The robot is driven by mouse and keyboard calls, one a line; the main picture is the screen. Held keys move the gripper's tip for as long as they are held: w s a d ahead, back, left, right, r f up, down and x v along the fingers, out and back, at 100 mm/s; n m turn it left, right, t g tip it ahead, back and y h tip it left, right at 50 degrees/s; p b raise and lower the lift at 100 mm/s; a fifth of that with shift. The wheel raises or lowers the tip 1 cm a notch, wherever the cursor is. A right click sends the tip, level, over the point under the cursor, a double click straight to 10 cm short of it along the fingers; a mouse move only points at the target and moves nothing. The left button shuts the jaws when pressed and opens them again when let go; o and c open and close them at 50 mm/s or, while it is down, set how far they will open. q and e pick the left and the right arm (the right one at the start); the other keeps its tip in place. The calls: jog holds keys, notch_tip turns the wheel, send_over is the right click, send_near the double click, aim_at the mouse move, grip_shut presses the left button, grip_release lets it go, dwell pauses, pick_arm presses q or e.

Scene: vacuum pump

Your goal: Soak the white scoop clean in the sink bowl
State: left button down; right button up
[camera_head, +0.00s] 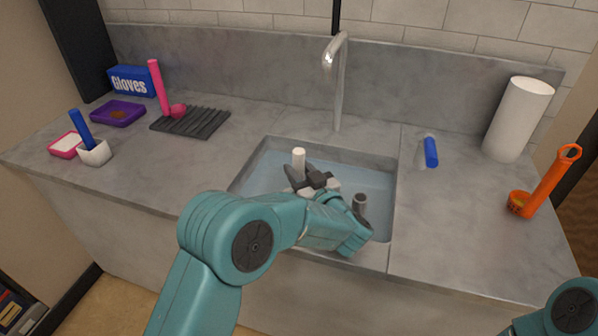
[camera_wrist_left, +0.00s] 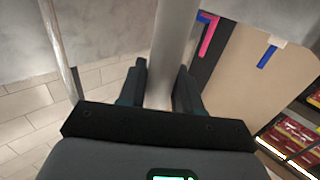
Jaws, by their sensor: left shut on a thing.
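The sink bowl (camera_head: 380,226) is set in the middle of the counter and holds pale bluish water. My left gripper (camera_head: 308,180) is over the bowl and shut on the white scoop. Its white handle (camera_head: 299,158) stands up from between the fingers, close to upright. In the left wrist view the pale handle (camera_wrist_left: 172,50) runs between the two dark fingers (camera_wrist_left: 160,88). The scoop's cup is hidden behind my gripper and arm, so I cannot tell how deep it sits. My right gripper is out of view; only a piece of that arm shows at lower right.
A tap (camera_head: 340,85) stands behind the bowl. Left are a dark rack (camera_head: 200,124) with a pink scoop (camera_head: 158,85), a gloves box (camera_head: 133,81), a purple tray (camera_head: 117,116) and a blue-handled scoop (camera_head: 95,152). Right are a paper roll (camera_head: 517,120) and an orange scoop (camera_head: 550,180).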

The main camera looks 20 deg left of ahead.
pick_arm(q)
jog(key=shift+r+p, duration=4.45)
jog(key=shift+r, duration=1.85)
jog(key=shift+f, duration=0.1)
